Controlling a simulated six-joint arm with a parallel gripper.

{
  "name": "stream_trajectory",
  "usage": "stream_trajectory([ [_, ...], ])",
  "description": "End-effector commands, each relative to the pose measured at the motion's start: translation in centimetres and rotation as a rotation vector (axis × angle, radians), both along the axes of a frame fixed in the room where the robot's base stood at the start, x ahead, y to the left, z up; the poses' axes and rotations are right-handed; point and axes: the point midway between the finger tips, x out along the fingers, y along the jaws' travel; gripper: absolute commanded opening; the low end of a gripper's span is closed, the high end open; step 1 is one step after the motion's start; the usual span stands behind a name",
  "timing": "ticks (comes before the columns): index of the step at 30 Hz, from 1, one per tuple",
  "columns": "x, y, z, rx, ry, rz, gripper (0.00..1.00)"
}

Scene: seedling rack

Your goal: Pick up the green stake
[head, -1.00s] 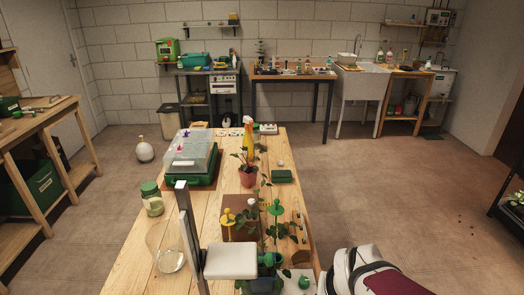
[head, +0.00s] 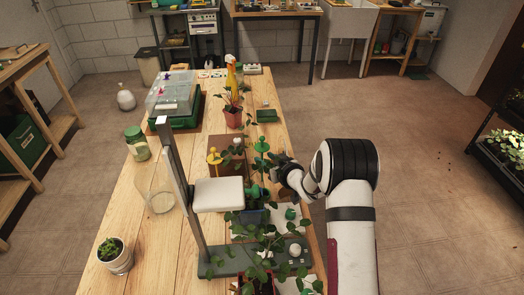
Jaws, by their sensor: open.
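The green stake (head: 262,147) stands upright near the middle of the wooden table, with a round green top. A yellow stake (head: 214,158) of similar shape stands to its left, on or by a brown board (head: 226,143). My gripper (head: 278,161) is just right of the green stake, close to it at about the height of its upper part. Its dark fingers are small and partly lost among leaves, and it is open. Whether it touches the stake cannot be told. The stake's lower part is hidden by leaves.
A grey stand with a white head (head: 217,194) rises in front, left of the stakes. Leafy plants crowd the near table. A glass jar (head: 160,188), a potted seedling (head: 115,256) and a green-lidded jar (head: 136,143) stand left. An orange pot (head: 233,117) stands behind.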

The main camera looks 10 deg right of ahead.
Motion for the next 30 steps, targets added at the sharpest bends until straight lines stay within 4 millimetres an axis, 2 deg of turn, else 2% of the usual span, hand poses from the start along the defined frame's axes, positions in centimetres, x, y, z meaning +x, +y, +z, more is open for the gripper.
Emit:
stream_trajectory([
  [9, 4.4, 2.0, -1.8, -0.001, 0.0, 0.001, 0.43],
  [17, 5.0, 2.2, -2.1, 0.0, 0.001, -0.001, 0.43],
  [25, 5.0, 2.2, -2.0, -0.001, 0.001, -0.001, 0.0],
  [30, 5.0, 2.2, -2.0, -0.001, 0.001, -0.001, 0.0],
])
